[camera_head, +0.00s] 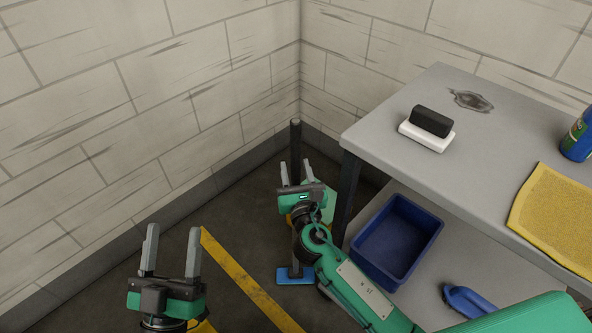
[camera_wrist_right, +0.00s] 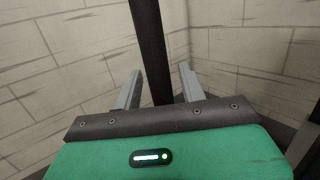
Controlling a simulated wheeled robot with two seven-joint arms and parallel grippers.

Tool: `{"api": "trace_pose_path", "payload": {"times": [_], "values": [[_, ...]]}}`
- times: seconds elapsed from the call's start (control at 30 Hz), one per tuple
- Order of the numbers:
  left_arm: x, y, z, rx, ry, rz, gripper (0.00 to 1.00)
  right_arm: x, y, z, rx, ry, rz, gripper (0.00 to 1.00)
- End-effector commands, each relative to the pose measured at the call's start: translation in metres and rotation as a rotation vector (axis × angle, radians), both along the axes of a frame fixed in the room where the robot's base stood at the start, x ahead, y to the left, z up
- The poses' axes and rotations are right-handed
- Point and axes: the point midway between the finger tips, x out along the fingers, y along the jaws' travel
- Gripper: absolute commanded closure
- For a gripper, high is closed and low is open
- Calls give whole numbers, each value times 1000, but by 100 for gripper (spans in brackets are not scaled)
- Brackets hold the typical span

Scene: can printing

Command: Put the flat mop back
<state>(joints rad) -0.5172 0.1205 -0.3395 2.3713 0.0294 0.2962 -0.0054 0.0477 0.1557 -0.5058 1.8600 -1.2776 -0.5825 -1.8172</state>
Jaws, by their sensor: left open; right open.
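The flat mop stands upright in the room corner. Its dark pole (camera_head: 296,140) rises above my right gripper, and its blue flat head (camera_head: 296,276) rests on the floor. My right gripper (camera_head: 295,164) is open at the upper part of the pole. In the right wrist view the pole (camera_wrist_right: 149,45) runs up between the two spread fingers (camera_wrist_right: 158,78), with gaps on both sides. Part of the pole is hidden behind my right gripper and arm. My left gripper (camera_head: 174,230) is open and empty at the lower left, away from the mop.
A grey table (camera_head: 390,140) stands at the right, with a black-and-white eraser-like block (camera_head: 428,140), a yellow cloth (camera_head: 555,215) and a blue-green can (camera_head: 580,137). A blue bin (camera_head: 397,240) and a blue brush-like item (camera_head: 466,301) sit on its lower shelf. Walls close the corner.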

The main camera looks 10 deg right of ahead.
Motion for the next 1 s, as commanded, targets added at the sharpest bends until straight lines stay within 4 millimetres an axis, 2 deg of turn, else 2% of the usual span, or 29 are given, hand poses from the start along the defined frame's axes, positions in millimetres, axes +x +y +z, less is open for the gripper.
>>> {"api": "trace_pose_path", "payload": {"times": [0.07,0.17,0.43,0.6,0.87,1.0], "values": [[1,-1,-2,5,18,-2,42,-2,0,1,0,1,0,59],[2,-2,-5,9,39,-5,42,-16,1,-2,-1,2,1,59],[3,-6,-22,25,118,-15,42,-69,3,-9,0,3,1,59],[1,-7,-26,28,129,-18,42,-98,4,-13,0,3,1,59],[2,-7,-23,30,118,-20,42,-118,5,-16,14,3,5,59],[2,-7,-21,29,114,-19,42,-123,10,-21,197,47,70,59]]}}
